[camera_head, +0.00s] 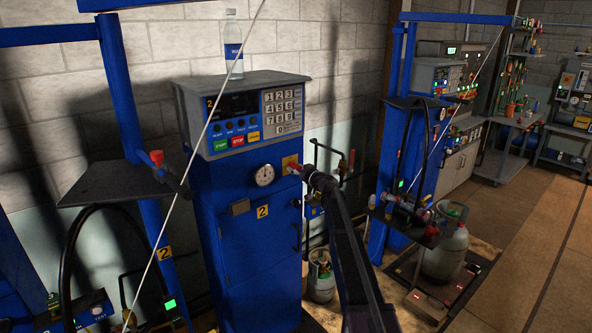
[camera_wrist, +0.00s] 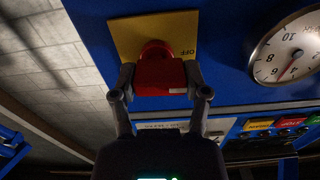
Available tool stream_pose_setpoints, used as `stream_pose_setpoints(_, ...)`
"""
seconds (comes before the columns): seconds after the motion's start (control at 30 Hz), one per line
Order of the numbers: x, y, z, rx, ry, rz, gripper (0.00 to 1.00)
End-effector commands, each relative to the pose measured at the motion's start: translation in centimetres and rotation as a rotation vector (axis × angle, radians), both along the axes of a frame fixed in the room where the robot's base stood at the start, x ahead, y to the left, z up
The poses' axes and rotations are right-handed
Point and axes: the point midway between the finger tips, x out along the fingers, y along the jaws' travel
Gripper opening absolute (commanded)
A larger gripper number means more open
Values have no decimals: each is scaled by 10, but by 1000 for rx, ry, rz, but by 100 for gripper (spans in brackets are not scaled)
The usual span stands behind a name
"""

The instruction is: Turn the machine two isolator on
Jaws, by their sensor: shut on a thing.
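The machine two isolator is a red knob (camera_wrist: 160,72) on a yellow plate (camera_wrist: 126,34) fixed to the blue machine. The word OFF is readable on the plate beside the knob. In the head view the yellow plate (camera_head: 289,161) sits right of the round gauge, on the machine marked 2 (camera_head: 235,245). My gripper (camera_wrist: 160,78) is shut on the red knob, one finger on each side. In the head view my dark gripper (camera_head: 309,175) reaches the plate from the right and hides most of the knob. The knob's pointing direction is hard to tell.
The round gauge (camera_wrist: 288,46) is close beside the plate and also shows in the head view (camera_head: 263,175). A control panel (camera_head: 250,118) with keypad and buttons is above, with a water bottle (camera_head: 233,45) on top. A pipe with valves (camera_head: 335,160) runs to the right.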

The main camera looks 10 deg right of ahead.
Motion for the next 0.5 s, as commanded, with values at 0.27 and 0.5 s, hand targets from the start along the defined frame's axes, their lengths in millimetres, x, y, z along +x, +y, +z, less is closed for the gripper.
stream_pose_setpoints(0.27, 2, -1, 1, 143, 79, -2, 12)
stream_pose_setpoints(0.5, 2, -1, 2, 328, 184, -3, 12)
